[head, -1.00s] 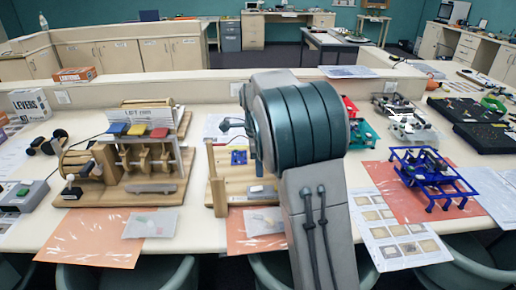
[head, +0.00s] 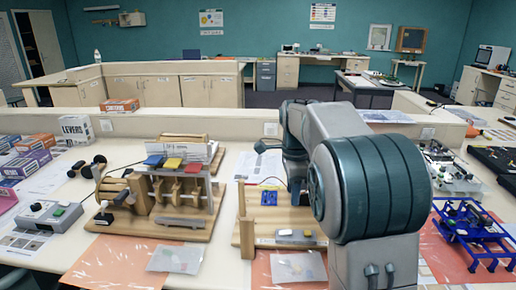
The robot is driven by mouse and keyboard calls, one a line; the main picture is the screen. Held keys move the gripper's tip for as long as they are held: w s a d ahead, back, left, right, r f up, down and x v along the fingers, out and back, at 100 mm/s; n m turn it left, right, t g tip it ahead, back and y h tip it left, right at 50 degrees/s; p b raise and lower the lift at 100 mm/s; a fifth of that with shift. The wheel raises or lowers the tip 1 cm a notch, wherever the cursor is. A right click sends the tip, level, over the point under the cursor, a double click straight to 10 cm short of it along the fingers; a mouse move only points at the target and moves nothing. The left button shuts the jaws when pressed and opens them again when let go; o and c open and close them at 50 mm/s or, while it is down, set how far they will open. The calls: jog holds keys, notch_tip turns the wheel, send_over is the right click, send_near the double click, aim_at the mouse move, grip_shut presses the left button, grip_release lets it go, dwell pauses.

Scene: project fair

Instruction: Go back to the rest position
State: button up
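My arm fills the right-centre of the head view, rising in front of the white table (head: 225,232). My gripper itself is hidden; only the grey and dark green arm links show, so whether it is open or shut does not show. No object of the task is named. The arm stands in front of the right part of a wooden project board (head: 262,225) with a blue piece (head: 269,198) on it.
A wooden lever model (head: 165,190) with coloured tabs stands left of the arm. A grey control box (head: 45,214) is at far left. A blue frame model (head: 470,235) stands right of the arm. A low partition (head: 215,124) runs behind the table.

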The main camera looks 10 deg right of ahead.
jog(key=s+f+n+t, duration=0.1)
jog(key=s+f+n, duration=0.1)
jog(key=s+n, duration=0.7)
jog(key=s+f+n+t, duration=0.1)
jog(key=s+f+n, duration=0.2)
jog(key=s+n, duration=0.6)
jog(key=s, duration=0.8)
jog(key=shift+s+a+f+t, duration=0.2)
jog(key=shift+s+a+t, duration=0.05)
jog(key=shift+s+t, duration=0.15)
